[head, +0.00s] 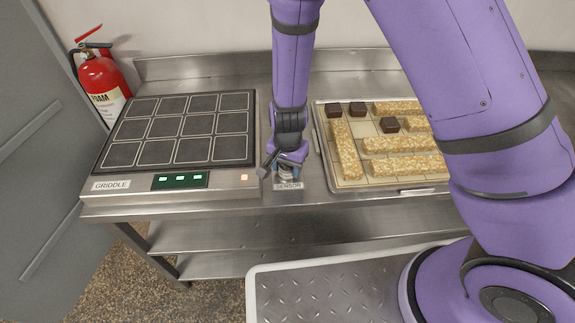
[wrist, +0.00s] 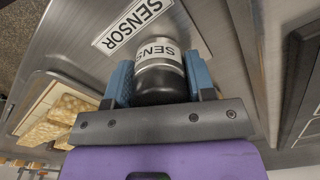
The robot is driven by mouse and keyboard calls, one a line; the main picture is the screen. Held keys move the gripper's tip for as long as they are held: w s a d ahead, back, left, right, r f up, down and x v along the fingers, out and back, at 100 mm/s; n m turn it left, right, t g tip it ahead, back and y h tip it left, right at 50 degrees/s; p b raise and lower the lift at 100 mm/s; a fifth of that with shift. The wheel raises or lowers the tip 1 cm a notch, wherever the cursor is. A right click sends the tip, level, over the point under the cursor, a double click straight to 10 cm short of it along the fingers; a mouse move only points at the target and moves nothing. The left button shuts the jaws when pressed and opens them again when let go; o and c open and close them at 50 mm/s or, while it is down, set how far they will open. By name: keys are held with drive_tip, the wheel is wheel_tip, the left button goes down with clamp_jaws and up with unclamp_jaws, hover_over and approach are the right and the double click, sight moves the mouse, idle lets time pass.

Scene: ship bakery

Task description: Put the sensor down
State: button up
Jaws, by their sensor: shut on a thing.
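The sensor (wrist: 160,70) is a small dark cylinder with a white band lettered "SENS". In the wrist view it sits between the blue finger pads of my gripper (wrist: 160,85), which is shut on it. A white label reading "SENSOR" (wrist: 133,22) lies just beyond it on the steel. In the head view my gripper (head: 285,172) points down between the griddle and the tray, right behind the "SENSOR" label (head: 288,186). The sensor is mostly hidden there by my gripper. I cannot tell whether its base touches the steel surface.
The griddle (head: 160,181), with dark square plates and green displays, stands close on the left. A tray (head: 376,188) of oat bars and dark brown blocks stands close on the right. A red extinguisher (head: 101,76) is at the far left. The free strip between griddle and tray is narrow.

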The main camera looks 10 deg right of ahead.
drive_tip(key=shift+f, duration=0.1)
drive_tip(key=o, duration=1.1)
wheel_tip(320, 180, up, 12)
drive_tip(key=shift+r, duration=0.15)
